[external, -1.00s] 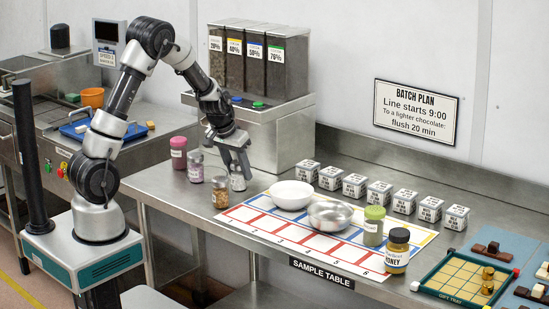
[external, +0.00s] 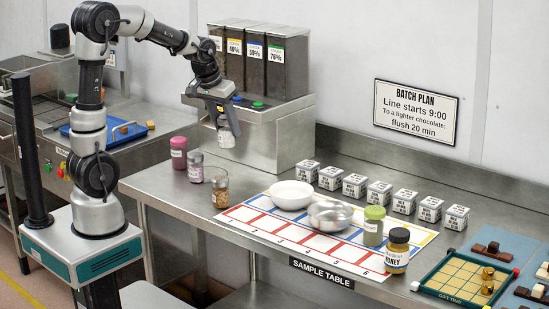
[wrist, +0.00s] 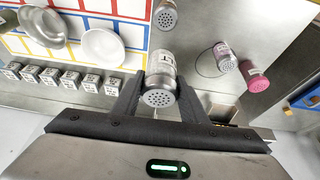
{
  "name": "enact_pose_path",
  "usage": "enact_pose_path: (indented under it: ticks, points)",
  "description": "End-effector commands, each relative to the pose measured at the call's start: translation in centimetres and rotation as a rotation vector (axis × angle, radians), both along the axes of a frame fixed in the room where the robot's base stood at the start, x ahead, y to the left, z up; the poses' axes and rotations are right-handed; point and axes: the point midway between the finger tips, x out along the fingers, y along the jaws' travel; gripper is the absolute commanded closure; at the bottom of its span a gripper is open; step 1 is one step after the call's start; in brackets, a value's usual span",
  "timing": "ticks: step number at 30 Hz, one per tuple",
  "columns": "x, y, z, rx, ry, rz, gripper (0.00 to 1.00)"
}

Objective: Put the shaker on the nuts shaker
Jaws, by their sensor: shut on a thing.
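My gripper (external: 222,118) is shut on a grey-lidded salt shaker (external: 226,137), raised well above the table. In the wrist view the salt shaker (wrist: 160,76) sits between the fingers, with its perforated lid toward the camera and part of its label showing. The nuts shaker (external: 220,192), clear with brown contents and a grey lid, stands upright on the steel table, below the held shaker and apart from it. It appears to be the shaker at the top of the wrist view (wrist: 165,18), partly cut off by the frame edge.
A lilac shaker (external: 195,168) and a pink shaker (external: 179,153) stand just behind the nuts shaker. A white bowl (external: 291,195) and a metal bowl (external: 329,216) sit on the grid mat (external: 262,224) to the right. The dispenser (external: 265,135) stands close behind my gripper.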

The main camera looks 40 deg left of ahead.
Motion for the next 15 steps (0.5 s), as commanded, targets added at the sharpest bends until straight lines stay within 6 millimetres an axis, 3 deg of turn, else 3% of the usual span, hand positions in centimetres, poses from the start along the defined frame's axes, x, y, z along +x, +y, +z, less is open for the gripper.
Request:
enact_pose_path:
  ticks: [3,6,15]
  points:
    - [-2.4,-0.4,1.7,0.013,-0.008,-0.005,0.85]
    - [-3.5,-0.5,1.9,0.022,-0.010,-0.006,0.85]
    - [-3.8,-0.5,-3.0,0.025,-0.010,-0.006,0.85]
